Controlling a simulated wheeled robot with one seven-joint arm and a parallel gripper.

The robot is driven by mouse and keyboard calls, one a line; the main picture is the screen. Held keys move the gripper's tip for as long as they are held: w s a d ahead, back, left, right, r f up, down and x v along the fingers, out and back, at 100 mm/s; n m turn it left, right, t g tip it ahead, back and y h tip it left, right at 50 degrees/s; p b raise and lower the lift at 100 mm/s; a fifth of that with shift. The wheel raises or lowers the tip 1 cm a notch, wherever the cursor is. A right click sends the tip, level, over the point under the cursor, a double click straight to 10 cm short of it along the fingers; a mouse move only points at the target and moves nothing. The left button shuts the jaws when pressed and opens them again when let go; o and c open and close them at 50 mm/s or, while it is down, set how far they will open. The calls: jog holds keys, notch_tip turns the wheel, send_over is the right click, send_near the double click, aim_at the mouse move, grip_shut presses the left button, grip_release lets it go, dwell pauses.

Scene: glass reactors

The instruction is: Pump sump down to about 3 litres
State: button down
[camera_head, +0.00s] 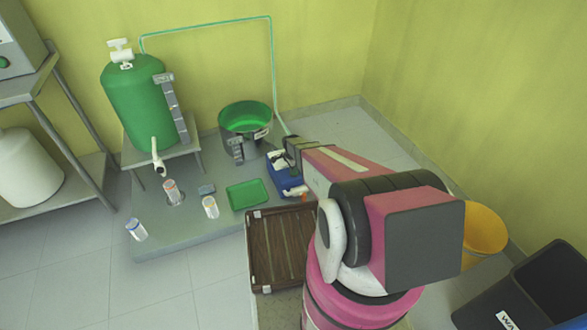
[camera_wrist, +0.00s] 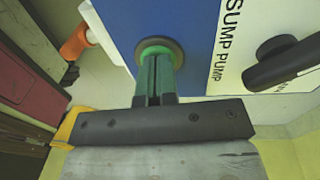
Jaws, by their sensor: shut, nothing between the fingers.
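The blue sump pump (camera_head: 288,182) stands on the grey platform, and its "SUMP PUMP" label shows in the wrist view (camera_wrist: 238,50). My shut, empty gripper (camera_wrist: 155,68) points at a round green button in a dark ring (camera_wrist: 158,45) on the pump's blue face. The fingertips overlap the button; I cannot tell whether they press it. In the head view my arm's end hides part of the pump. A dark tub with green inside (camera_head: 246,117), likely the sump, stands behind, with a level gauge (camera_head: 236,149) too small to read.
A green tank (camera_head: 147,100) with a white tap stands on a metal stand. A thin pipe (camera_head: 205,24) runs from it along the wall towards the pump. A green tray (camera_head: 248,194), small bottles (camera_head: 210,207) and a brown grate (camera_head: 279,250) lie in front. A yellow bucket (camera_head: 484,230) is at right.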

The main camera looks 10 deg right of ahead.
jog(key=shift+f, duration=0.8)
jog(key=shift+w+d+f, duration=0.15)
jog(key=shift+w+f, duration=0.05)
jog(key=shift+w, duration=0.1)
dwell(3.4)
dwell(1.8)
jog(key=shift+r, duration=0.5)
notch_tip(320, 180, up, 15)
jog(key=a, duration=0.1)
jog(key=shift+w+f, duration=0.15)
jog(key=shift+w, duration=0.3)
